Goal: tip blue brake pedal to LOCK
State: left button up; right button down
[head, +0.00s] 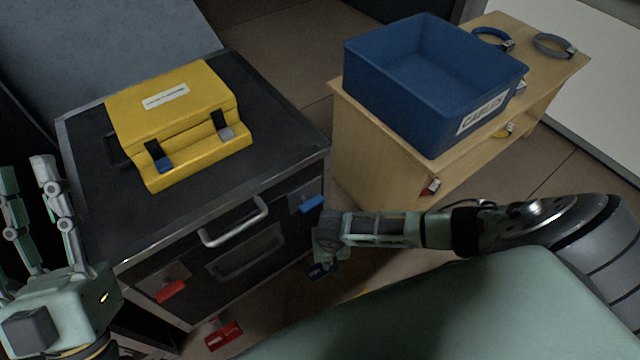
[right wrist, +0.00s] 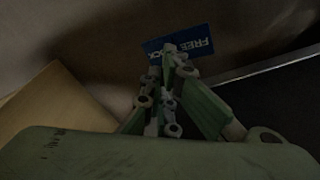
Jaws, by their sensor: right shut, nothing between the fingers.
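The blue brake pedal (head: 322,270) is low by the floor at the right front corner of the black drawer cabinet (head: 285,160), partly hidden behind my right gripper (head: 326,252). In the right wrist view the pedal (right wrist: 202,46) is a blue plate with white lettering, "FREE" and part of "LOCK", seen upside down. My right gripper (right wrist: 170,50) is shut and empty, its fingertips overlapping the plate in this view. I cannot tell whether they touch it, nor the pedal's tilt. My left gripper (head: 26,172) is open and empty at the left edge.
A yellow toolbox (head: 175,110) lies on the cabinet. A blue tag (head: 311,204) and a red tag (head: 171,290) are on its front; a red pedal (head: 224,335) is below. A wooden bench (head: 365,150) with a blue cable bin (head: 385,95) stands to the right.

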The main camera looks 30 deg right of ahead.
jog(key=shift+r+p, duration=0.65)
jog(key=shift+p, duration=0.1)
jog(key=shift+r+p, duration=0.3)
jog(key=shift+p, duration=0.05)
pick_arm(q)
jog(key=w+f+g+y, duration=0.2)
jog(key=w+f+g, duration=0.3)
jog(key=f, duration=0.6)
jog(key=shift+w+f+g+y, duration=0.35)
jog(key=shift+w+g+y, duration=0.05)
jog(key=shift+g, duration=0.8)
pick_arm(e)
jog(key=shift+r, duration=0.2)
